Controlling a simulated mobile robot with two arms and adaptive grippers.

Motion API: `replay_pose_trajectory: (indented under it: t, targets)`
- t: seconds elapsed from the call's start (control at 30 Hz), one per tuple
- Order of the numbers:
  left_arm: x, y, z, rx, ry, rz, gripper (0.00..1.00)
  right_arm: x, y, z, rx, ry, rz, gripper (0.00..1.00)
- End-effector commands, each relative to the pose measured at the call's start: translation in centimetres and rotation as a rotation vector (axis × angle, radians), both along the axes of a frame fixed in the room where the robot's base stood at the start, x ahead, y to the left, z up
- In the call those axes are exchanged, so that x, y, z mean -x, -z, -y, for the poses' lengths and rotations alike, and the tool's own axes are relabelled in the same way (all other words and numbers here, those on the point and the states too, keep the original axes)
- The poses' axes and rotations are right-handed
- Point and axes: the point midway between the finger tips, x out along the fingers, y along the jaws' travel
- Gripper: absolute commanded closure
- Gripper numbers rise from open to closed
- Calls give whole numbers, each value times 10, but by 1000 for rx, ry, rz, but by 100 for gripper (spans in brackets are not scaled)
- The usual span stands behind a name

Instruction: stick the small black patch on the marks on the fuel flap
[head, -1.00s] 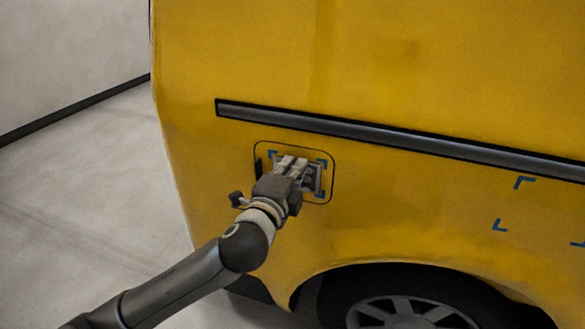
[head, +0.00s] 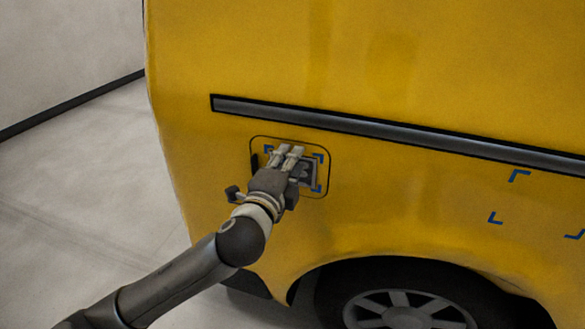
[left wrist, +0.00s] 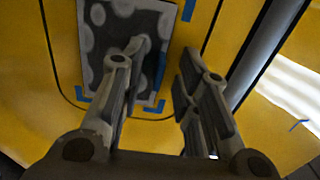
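The small dark patch (head: 309,170), grey-black with lighter blotches, lies flat against the fuel flap (head: 262,143) on the yellow van side. In the left wrist view the patch (left wrist: 115,25) sits inside the blue corner marks (left wrist: 153,109), which show close around its edges. My left gripper (head: 288,153) is in front of the flap and covers part of the patch in the head view. In the left wrist view its fingers (left wrist: 162,52) are apart with nothing held between them; one overlaps the patch in the picture. Whether it touches the patch is unclear. My right gripper is not in view.
A dark trim strip (head: 390,127) runs along the van above the flap. More blue corner marks (head: 519,175) are on the panel to the right. The wheel (head: 400,308) is below. Open floor (head: 85,190) lies to the left.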

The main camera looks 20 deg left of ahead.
Motion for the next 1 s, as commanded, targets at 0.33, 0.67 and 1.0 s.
replay_pose_trajectory:
  t: [0.33,0.67,1.0]
  targets:
    - [19,1,0,0,1,-3,70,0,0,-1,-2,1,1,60]
    - [67,1,-2,0,1,-1,70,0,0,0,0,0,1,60]
    - [75,0,-2,0,0,0,70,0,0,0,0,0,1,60]
